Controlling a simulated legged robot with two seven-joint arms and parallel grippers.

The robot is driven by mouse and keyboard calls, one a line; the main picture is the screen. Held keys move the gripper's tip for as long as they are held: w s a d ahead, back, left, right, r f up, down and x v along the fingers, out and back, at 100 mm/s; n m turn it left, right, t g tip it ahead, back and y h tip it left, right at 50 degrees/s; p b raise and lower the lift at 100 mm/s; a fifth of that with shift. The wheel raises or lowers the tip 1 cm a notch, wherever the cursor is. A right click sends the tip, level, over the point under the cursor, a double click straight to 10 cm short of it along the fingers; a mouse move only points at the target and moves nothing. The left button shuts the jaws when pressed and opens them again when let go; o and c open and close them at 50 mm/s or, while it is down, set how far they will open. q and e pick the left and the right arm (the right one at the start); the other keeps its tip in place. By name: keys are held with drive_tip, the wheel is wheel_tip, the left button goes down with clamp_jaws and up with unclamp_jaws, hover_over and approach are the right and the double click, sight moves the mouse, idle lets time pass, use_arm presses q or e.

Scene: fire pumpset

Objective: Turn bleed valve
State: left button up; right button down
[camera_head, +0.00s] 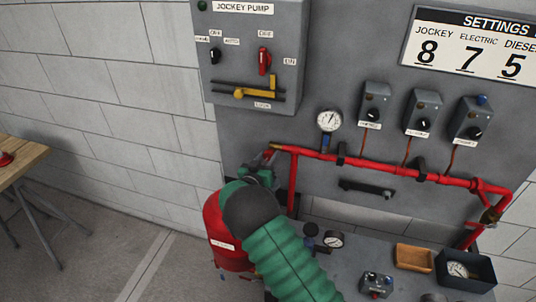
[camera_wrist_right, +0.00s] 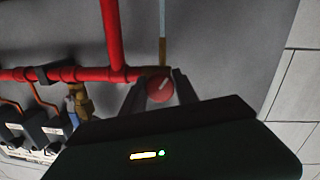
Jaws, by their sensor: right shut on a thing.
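The bleed valve's round red knob (camera_wrist_right: 158,88) shows in the right wrist view at the end of the red pipe. A pale line crosses its face at a slant. My right gripper (camera_wrist_right: 158,92) has one dark finger on each side of the knob and is shut on it. In the head view my right gripper (camera_head: 265,165) is at the pipe's left end, and my green arm and wrist hide most of the valve. A thin brass-coloured tube (camera_wrist_right: 163,45) runs up from the knob in the wrist view. My left gripper is not in view.
The red pipe (camera_head: 375,168) runs along the grey panel below a pressure gauge (camera_head: 329,120) and several switch boxes (camera_head: 422,112). A red tank (camera_head: 228,235) stands below my wrist. The jockey pump cabinet (camera_head: 252,60) is above. A table (camera_head: 20,160) stands far left, with open floor between.

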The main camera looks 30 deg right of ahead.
drive_tip(key=shift+w+r+n, duration=0.1)
drive_tip(key=shift+r+n, duration=0.15)
drive_tip(key=shift+n, duration=0.35)
drive_tip(key=shift+r, duration=0.1)
drive_tip(key=c, duration=1.3)
unclamp_jaws()
drive_tip(key=o, duration=0.4)
drive_tip(key=shift+w+d+f, duration=0.1)
drive_tip(key=shift+f, duration=0.2)
drive_tip(key=shift+c, duration=0.2)
drive_tip(key=f+b+v, duration=0.1)
drive_tip(key=b+v, duration=0.1)
drive_tip(key=v, duration=1.4)
drive_tip(key=shift+s+a+r, duration=0.2)
drive_tip(key=shift+a+r, duration=0.15)
